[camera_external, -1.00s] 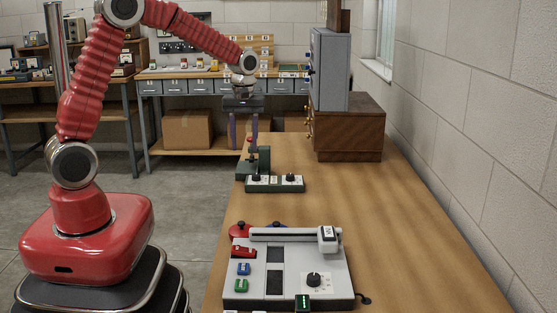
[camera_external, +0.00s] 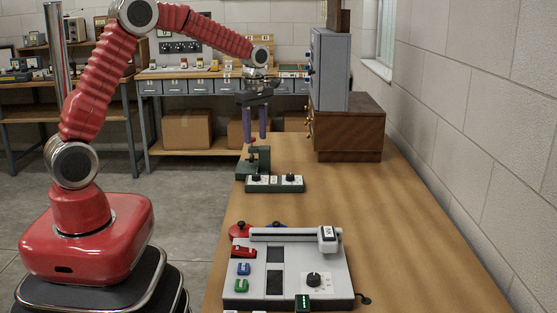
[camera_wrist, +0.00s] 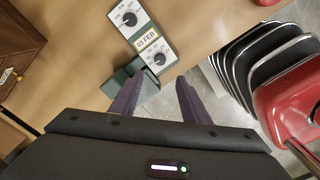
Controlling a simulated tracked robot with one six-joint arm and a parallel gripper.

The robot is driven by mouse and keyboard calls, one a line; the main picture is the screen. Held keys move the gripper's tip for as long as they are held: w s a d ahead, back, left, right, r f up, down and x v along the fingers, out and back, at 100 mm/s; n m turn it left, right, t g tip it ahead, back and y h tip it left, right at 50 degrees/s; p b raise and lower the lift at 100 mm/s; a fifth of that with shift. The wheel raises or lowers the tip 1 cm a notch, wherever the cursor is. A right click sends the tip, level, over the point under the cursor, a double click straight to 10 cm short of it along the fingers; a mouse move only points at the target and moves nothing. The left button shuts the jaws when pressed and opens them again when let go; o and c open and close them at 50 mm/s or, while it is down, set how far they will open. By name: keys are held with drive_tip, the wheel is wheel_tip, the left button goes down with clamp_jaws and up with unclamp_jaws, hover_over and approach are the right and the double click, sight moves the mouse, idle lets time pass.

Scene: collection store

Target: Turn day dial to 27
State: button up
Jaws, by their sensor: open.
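A green and white dial unit (camera_external: 274,185) stands on the wooden bench, with two black knobs, a left one (camera_external: 256,178) and a right one (camera_external: 290,178). In the wrist view the unit (camera_wrist: 145,38) shows a display (camera_wrist: 147,41) reading "03 FEB" between an upper knob (camera_wrist: 129,19) and a lower knob (camera_wrist: 160,59). I cannot tell which knob sets the day. My gripper (camera_external: 256,138) is open and empty, pointing down above and beyond the unit. In the wrist view its purple fingers (camera_wrist: 157,80) are apart, just below the lower knob, touching nothing visible.
A dark green stand (camera_external: 259,160) is right behind the dial unit, close to the fingers. A grey cabinet on a wooden box (camera_external: 348,134) stands at the back right. A control panel (camera_external: 290,270) lies nearer. The bench (camera_external: 400,220) is clear at right.

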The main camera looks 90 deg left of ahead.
sight(256, 175)
drive_tip(key=shift+f, duration=0.15)
wheel_tip(256, 175, down, 14)
drive_tip(key=shift+r, duration=0.2)
idle(0.4)
drive_tip(key=shift+c, duration=0.3)
drive_tip(key=c, duration=1)
